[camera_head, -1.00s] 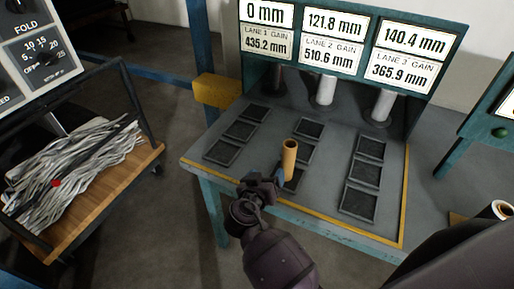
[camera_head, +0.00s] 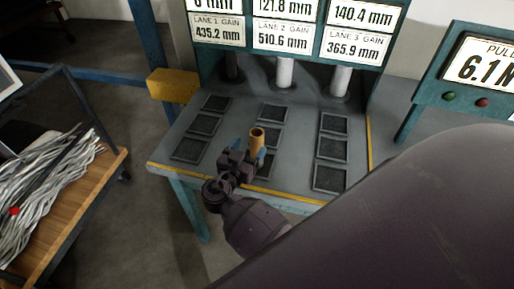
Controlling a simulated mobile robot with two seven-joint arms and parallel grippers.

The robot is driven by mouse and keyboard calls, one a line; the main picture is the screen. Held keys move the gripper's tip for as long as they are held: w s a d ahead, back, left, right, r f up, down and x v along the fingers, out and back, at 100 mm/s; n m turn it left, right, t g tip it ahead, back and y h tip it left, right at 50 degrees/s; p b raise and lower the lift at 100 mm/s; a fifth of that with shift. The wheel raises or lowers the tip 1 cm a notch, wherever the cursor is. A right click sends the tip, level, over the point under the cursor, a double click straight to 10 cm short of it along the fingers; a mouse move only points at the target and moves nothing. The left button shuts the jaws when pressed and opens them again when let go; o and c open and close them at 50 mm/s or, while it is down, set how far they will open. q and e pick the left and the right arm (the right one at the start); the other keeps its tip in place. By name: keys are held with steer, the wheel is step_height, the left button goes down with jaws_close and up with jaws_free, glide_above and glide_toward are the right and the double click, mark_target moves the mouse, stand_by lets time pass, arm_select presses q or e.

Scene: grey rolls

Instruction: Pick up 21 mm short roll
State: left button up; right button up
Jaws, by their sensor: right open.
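The roll's lower part is partly hidden by the gripper. My left gripper is not in view.
Grey cylinders (camera_head: 285,73) stand at the back under the lane readouts (camera_head: 283,37). A yellow block (camera_head: 172,85) is at the bench's left edge. A cart with grey strips (camera_head: 40,190) stands left. My own dark arm link covers the lower right.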

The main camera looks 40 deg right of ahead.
mark_target(254, 143)
steer(key=p+x, duration=0.1)
steer(key=x, duration=0.3)
steer(key=shift+w+d+p, duration=0.1)
steer(key=shift+d+p, duration=0.3)
steer(key=shift+w+d, duration=0.15)
steer(key=shift+d, duration=0.05)
steer(key=shift+f, duration=0.1)
steer(key=shift+c, duration=1.3)
steer(key=c, duration=0.7)
steer(key=shift+c, duration=1.4)
